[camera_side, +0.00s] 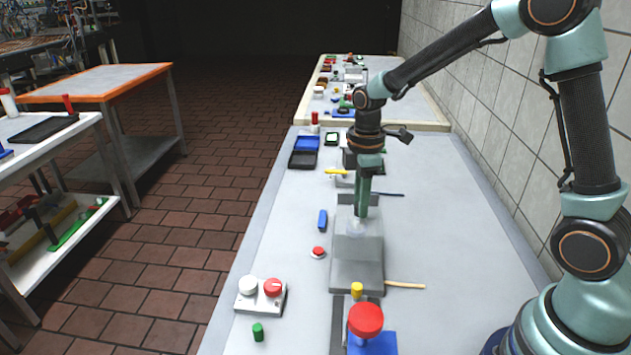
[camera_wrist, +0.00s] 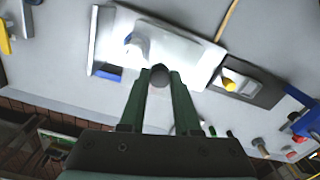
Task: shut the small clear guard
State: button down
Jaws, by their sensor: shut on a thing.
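The clear guard (camera_side: 350,250) stands over a grey base plate (camera_side: 357,277) on the bench in the side view; a pale, blurred shape shows through it. My gripper (camera_side: 361,214) points down at the guard's top. In the wrist view my green fingers (camera_wrist: 158,85) are shut on a dark grey round knob (camera_wrist: 158,73). The knob's joint with the guard is hidden, so I cannot tell how they connect. In the wrist view a bright plate (camera_wrist: 185,50) with a whitish piece (camera_wrist: 136,44) on it lies beyond the fingertips.
A box with a white and a red knob (camera_side: 262,296), a green cylinder (camera_side: 258,332) and a large red button (camera_side: 366,320) stand in front. A blue block (camera_side: 322,220) and a small red button (camera_side: 318,252) lie left. A wooden stick (camera_side: 405,285) lies right. Bench right is clear.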

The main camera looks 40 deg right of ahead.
jog(key=w+d, duration=0.3)
jog(key=shift+w+d+r, duration=0.1)
jog(key=shift+w+d, duration=0.15)
jog(key=shift+w, duration=0.05)
jog(key=c, duration=0.6)
grip_release()
jog(key=shift+s, duration=0.1)
notch_tip(320, 180, up, 12)
